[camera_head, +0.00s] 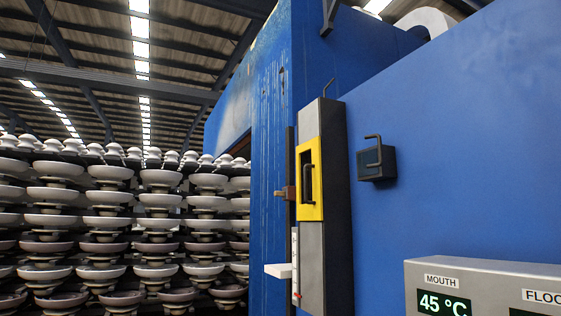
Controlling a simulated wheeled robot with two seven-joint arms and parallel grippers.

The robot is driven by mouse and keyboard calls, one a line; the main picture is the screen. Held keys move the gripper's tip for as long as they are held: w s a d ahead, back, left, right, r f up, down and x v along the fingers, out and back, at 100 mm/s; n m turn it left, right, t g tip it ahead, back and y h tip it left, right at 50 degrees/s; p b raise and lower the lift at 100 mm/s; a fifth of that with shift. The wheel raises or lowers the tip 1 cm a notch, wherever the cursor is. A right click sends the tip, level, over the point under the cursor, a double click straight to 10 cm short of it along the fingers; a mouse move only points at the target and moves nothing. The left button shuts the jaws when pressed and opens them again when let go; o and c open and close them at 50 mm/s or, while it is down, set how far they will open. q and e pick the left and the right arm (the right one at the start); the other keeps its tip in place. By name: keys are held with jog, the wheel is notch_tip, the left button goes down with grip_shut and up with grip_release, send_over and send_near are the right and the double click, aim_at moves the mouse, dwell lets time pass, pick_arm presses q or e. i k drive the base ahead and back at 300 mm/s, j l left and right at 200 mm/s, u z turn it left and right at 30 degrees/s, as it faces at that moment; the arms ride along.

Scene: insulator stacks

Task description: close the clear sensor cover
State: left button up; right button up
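No part that I can surely tell as the clear sensor cover shows in the head view. A small dark box (378,162) with a bent handle on its front is mounted on the blue wall at the right of centre. Its front face looks dark and slightly glossy; whether it is a clear cover, and whether it is open or shut, I cannot tell. A yellow frame (315,207) with a dark handle sits on a tall grey panel (313,258) to its left. Neither of my grippers is in view.
A large blue wall (460,140) fills the right side. A grey display unit (470,267) reading 45 °C under "MOUTH" stands at the lower right. A small white ledge (278,270) juts left from the panel. Stacks of white insulators (105,220) fill the left.

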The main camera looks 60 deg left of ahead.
aim_at(380, 162)
jog(key=u, duration=1.4)
